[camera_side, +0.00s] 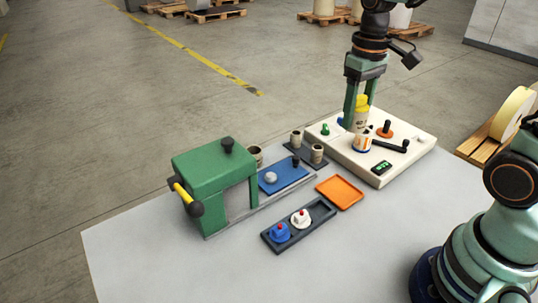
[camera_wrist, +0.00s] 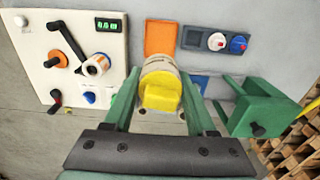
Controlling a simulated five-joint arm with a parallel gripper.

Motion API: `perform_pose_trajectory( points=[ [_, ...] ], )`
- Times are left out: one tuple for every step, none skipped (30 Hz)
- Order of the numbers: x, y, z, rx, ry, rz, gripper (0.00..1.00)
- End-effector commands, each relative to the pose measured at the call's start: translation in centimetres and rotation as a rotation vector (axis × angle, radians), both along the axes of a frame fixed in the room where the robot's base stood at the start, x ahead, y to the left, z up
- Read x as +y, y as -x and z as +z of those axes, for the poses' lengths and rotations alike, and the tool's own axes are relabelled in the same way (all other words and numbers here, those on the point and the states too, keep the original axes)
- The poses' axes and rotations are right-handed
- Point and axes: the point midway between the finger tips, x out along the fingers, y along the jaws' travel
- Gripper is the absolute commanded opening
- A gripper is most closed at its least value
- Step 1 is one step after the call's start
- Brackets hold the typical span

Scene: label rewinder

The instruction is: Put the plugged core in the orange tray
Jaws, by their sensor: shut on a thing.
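My gripper (camera_side: 360,108) is shut on the plugged core (camera_side: 361,114), a pale roll with a yellow plug on top. In the side view the core appears upright, over or in front of the cream panel; its exact height is unclear. In the wrist view the core's yellow plug (camera_wrist: 161,92) lies between my two green fingers. The orange tray (camera_side: 340,192) lies flat and empty on the grey table, below and left of my gripper in the side view. In the wrist view the tray (camera_wrist: 160,36) is partly hidden behind the core.
The cream panel (camera_side: 408,157) carries a label roll (camera_side: 361,144), a black crank and knobs. A dark tray (camera_side: 317,222) holds a blue and a white piece with red tops. A green press (camera_side: 212,172), a blue plate (camera_side: 284,177) and a rack with cores (camera_side: 317,153) stand left.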

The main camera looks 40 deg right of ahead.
Motion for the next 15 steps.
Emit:
perform_pose_trajectory(
  points=[
    [0.0, 0.2, -0.9, 0.007, -0.001, 0.000, 0.30],
    [0.0, 0.2, -1.5, 0.007, -0.001, 0.000, 0.30],
    [0.0, 0.2, -2.4, 0.009, -0.001, 0.000, 0.30],
    [0.0, 0.2, -3.2, 0.010, -0.001, 0.000, 0.30],
    [0.0, 0.2, -3.9, 0.011, -0.001, 0.000, 0.30],
    [0.0, 0.2, -4.9, 0.010, -0.001, 0.000, 0.30],
    [0.0, 0.3, -5.7, 0.011, -0.001, 0.000, 0.30],
    [0.0, 0.2, -6.4, 0.011, -0.001, 0.000, 0.30],
    [0.0, 0.2, -7.4, 0.010, -0.001, 0.000, 0.30],
    [0.0, 0.3, -8.1, 0.011, -0.001, 0.000, 0.30],
    [0.0, 0.2, -8.9, 0.011, -0.001, 0.000, 0.30],
    [0.0, 0.2, -9.8, 0.010, -0.001, 0.000, 0.30],
    [0.0, 0.2, -10.6, 0.010, -0.001, 0.000, 0.30],
    [0.0, 0.3, -11.3, 0.010, -0.001, 0.000, 0.30],
    [0.0, 0.2, -12.2, 0.010, -0.001, 0.000, 0.30]
  ],
)
